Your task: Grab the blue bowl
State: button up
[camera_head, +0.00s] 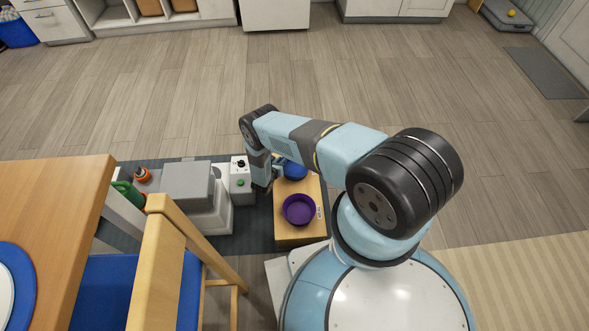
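The blue bowl (296,171) is on the far part of a small wooden stand, partly hidden by my arm. A purple bowl (299,209) sits on the same stand, nearer to me. My gripper (277,170) is at the left edge of the blue bowl, pointing down. The arm and the small size hide the fingers, so I cannot tell whether they are open, shut or touching the rim.
The wooden stand (290,234) has a grey-white machine (190,186) with a control box (240,178) on its left. A wooden chair (165,250) and table (60,195) are at the lower left. Open wooden floor (170,100) lies beyond.

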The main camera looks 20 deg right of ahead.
grip_shut()
dwell(1.1)
